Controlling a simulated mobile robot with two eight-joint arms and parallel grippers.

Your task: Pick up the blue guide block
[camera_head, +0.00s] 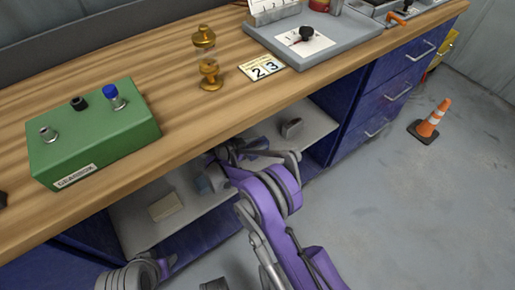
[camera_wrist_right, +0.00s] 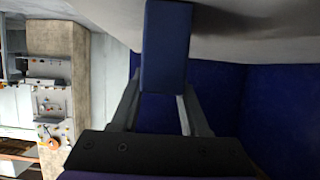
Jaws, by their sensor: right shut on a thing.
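The blue guide block (camera_wrist_right: 166,45) is a dark blue bar held between the two fingers of my right gripper (camera_wrist_right: 160,92) in the right wrist view. Its far end runs to the top edge of that picture, near the pale shelf surface; I cannot tell whether it touches the shelf. In the head view my right gripper (camera_head: 222,160) reaches under the workbench top into the open shelf, and the block is not clear there. Only part of my left arm shows at the bottom left; its gripper is not visible.
The pale lower shelf (camera_head: 135,225) holds a beige block (camera_head: 165,207) and a dark grey piece (camera_head: 291,127). The wooden bench top (camera_head: 180,80) overhangs it, with a green gearbox (camera_head: 92,135) and brass part (camera_head: 208,75) above. Blue drawers (camera_head: 385,95) stand to the right.

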